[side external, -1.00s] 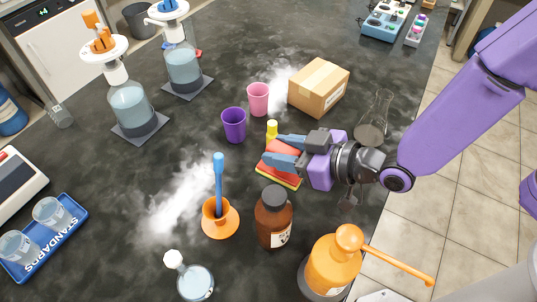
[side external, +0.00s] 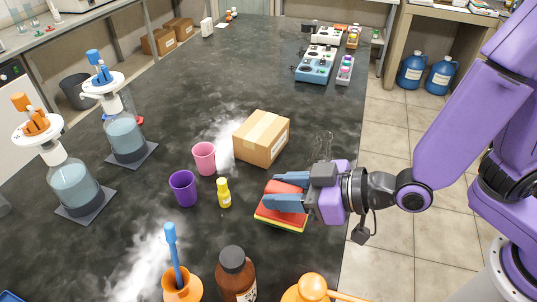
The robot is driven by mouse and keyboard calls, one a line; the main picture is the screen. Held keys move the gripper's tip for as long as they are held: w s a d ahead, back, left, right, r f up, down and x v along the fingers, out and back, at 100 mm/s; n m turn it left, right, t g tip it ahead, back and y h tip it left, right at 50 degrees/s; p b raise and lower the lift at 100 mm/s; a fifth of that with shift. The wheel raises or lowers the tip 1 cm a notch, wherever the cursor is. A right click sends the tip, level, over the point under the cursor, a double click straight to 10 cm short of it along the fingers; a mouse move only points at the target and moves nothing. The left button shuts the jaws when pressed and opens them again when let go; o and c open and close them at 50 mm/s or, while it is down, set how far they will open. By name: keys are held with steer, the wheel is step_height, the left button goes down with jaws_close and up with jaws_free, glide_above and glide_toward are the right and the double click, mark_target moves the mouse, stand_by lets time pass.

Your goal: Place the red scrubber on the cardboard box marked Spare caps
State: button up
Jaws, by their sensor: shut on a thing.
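The red scrubber (side external: 284,217) has a red top and a yellow layer along its lower edge. My gripper (side external: 286,191) is shut on it, with blue fingers on either side of the red part. The scrubber is right of the yellow bottle and nearer the camera than the cardboard box. I cannot tell exactly how high it is above the bench. The cardboard box (side external: 260,138) is closed, with a flat taped top and a small white label on its right face, too small to read. Nothing lies on the box.
A yellow bottle (side external: 224,193), a pink cup (side external: 204,158) and a purple cup (side external: 183,188) stand left of the scrubber. A clear flask (side external: 322,146) stands right of the box, partly behind my gripper. A brown bottle (side external: 236,275) is in front.

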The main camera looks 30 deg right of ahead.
steer(key=w+d+r+m+t+h, duration=0.1)
steer(key=w+d+r+m+h, duration=0.1)
steer(key=w+d+r, duration=0.4)
steer(key=w+d+r+m+t+h, duration=0.2)
steer(key=w+d, duration=0.7)
steer(key=d, duration=0.1)
glide_above(268, 135)
steer(key=shift+d+f, duration=0.1)
steer(key=shift+f, duration=6.4)
steer(key=shift+f, duration=0.15)
steer(key=o, duration=1.1)
steer(key=shift+c, duration=0.2)
